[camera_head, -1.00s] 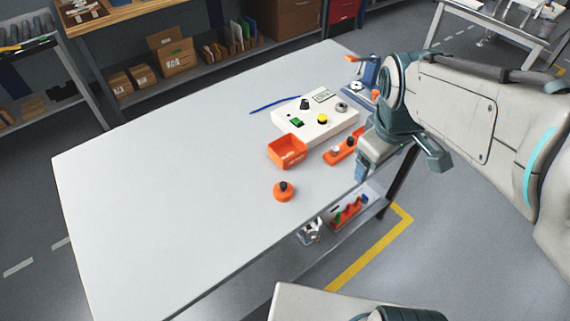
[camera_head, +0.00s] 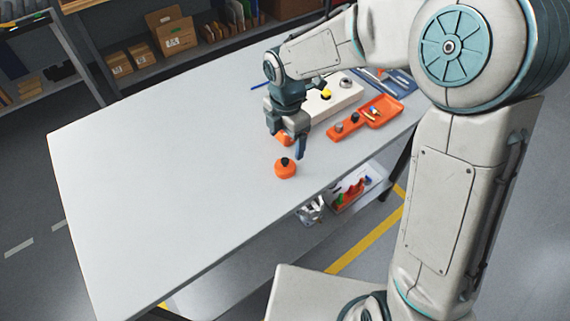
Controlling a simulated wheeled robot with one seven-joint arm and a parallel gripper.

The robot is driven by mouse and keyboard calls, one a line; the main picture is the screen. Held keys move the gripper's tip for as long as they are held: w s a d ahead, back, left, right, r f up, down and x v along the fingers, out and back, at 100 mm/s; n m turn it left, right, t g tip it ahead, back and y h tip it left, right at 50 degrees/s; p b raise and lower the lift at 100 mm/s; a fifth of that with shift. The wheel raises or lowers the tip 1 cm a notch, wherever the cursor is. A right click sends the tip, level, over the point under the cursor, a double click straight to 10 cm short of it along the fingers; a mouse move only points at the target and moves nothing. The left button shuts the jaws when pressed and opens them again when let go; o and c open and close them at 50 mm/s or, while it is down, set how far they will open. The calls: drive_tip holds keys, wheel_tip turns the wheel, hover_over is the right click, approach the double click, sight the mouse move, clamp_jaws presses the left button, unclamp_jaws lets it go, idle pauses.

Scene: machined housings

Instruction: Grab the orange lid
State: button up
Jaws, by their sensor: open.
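The orange lid (camera_head: 285,171), round with a dark knob on top, lies on the white table (camera_head: 160,190) near its front edge. My gripper (camera_head: 287,152) points down just above and behind the lid, with its fingers apart and nothing seen between them. One dark finger hangs close to the lid's right rear side; whether it touches the lid I cannot tell.
A white control box (camera_head: 340,95) and an orange tray with small parts (camera_head: 372,112) are to the right. The table's left side is clear.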

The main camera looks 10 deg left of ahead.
sight(285, 160)
wheel_tip(285, 160, down, 9)
drive_tip(key=shift+s+a+r+p, duration=0.15)
drive_tip(key=shift+r+p, duration=0.05)
drive_tip(key=shift+p, duration=0.15)
drive_tip(key=c, duration=1.1)
